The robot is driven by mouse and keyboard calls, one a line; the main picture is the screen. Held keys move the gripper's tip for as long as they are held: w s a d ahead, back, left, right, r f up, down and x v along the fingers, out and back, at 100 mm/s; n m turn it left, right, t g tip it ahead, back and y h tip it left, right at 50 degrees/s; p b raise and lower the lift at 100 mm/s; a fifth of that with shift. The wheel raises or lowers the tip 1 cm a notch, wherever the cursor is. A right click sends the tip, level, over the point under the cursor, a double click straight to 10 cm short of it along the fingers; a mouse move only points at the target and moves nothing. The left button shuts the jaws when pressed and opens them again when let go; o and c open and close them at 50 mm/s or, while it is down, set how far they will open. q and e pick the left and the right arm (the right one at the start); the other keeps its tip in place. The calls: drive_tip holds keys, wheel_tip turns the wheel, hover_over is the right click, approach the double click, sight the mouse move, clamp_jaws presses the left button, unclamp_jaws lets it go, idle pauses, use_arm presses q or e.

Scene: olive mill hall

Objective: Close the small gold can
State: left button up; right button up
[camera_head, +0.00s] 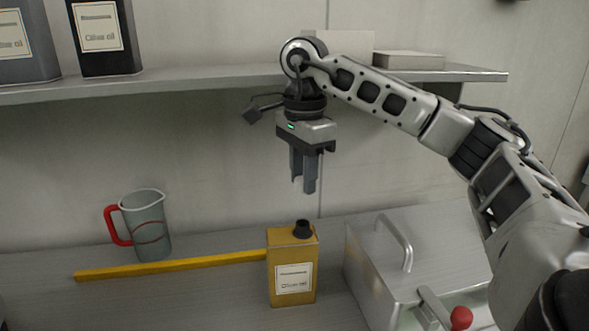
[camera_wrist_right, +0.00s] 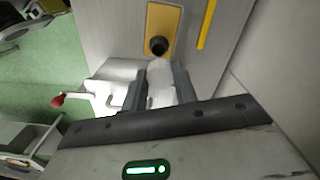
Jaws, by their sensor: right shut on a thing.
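The small gold can (camera_head: 292,262) stands upright on the counter, with a pale label and a dark neck (camera_head: 303,229) on top. In the right wrist view the gold can (camera_wrist_right: 163,20) shows from above, its round dark neck (camera_wrist_right: 158,46) just beyond the fingers. My right gripper (camera_head: 303,186) points down above the can, clear of it. It is shut on a pale, rounded piece (camera_wrist_right: 160,76) that shows between the fingers in the wrist view; in the head view the fingers mostly hide it. My left gripper is not in view.
A yellow bar (camera_head: 170,267) lies behind and left of the can. A measuring jug (camera_head: 150,228) with a red handle stands at left. A steel box (camera_head: 385,275) with a handle and red-knobbed lever is close on the right. A shelf (camera_head: 200,83) with dark oil cans runs above.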

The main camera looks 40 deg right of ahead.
sight(302, 223)
drive_tip(key=shift+s+f, duration=0.2)
drive_tip(key=shift+f, duration=1.85)
drive_tip(key=shift+w+f+b, duration=0.1)
drive_tip(key=shift+f+b, duration=0.65)
drive_tip(key=shift+f, duration=0.35)
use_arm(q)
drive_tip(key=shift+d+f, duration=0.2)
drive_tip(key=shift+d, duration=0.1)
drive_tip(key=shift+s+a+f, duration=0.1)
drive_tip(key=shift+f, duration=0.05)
use_arm(e)
drive_tip(key=shift+a, duration=0.1)
use_arm(q)
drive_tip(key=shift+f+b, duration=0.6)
drive_tip(key=shift+b, duration=0.05)
use_arm(e)
drive_tip(key=shift+f, duration=1.15)
